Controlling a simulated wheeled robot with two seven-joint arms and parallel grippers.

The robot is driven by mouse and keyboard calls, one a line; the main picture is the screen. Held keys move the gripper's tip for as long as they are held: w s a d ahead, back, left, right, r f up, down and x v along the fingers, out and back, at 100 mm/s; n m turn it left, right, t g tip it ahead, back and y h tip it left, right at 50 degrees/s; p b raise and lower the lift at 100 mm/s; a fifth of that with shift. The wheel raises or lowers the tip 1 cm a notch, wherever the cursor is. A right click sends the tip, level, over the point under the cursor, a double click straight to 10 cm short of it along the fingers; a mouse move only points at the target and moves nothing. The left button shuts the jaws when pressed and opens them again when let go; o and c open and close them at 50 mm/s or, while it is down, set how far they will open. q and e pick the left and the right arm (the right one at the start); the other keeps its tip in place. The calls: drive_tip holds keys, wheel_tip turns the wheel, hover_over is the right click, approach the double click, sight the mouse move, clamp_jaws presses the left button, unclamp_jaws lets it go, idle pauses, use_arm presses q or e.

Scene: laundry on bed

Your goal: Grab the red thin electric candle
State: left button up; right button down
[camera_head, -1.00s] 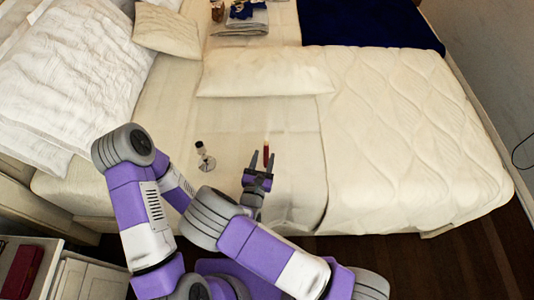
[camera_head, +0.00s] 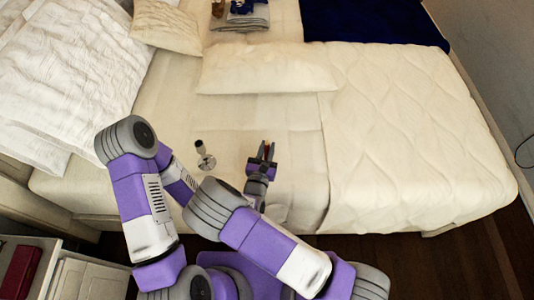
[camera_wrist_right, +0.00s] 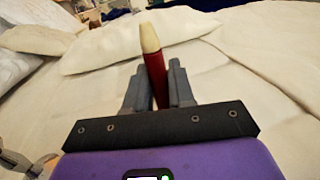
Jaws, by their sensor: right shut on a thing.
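The red thin electric candle (camera_wrist_right: 156,75) stands between the fingers of my right gripper (camera_wrist_right: 155,88) in the right wrist view. Its body is dark red and its tip is cream. My right gripper is shut on it, with one grey finger on each side. In the head view, my right gripper (camera_head: 267,151) is over the bed's near middle, and only a little red of the candle (camera_head: 268,147) shows between the fingers. The candle's lower end is hidden.
A cream pillow (camera_head: 265,68) lies beyond. A quilted cover (camera_head: 420,140) is at the right. Folded cloths (camera_head: 240,22) lie at the far side.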

drive_tip(key=shift+r, duration=0.1)
wheel_tip(320, 180, up, 10)
drive_tip(key=p, duration=0.3)
idle(0.8)
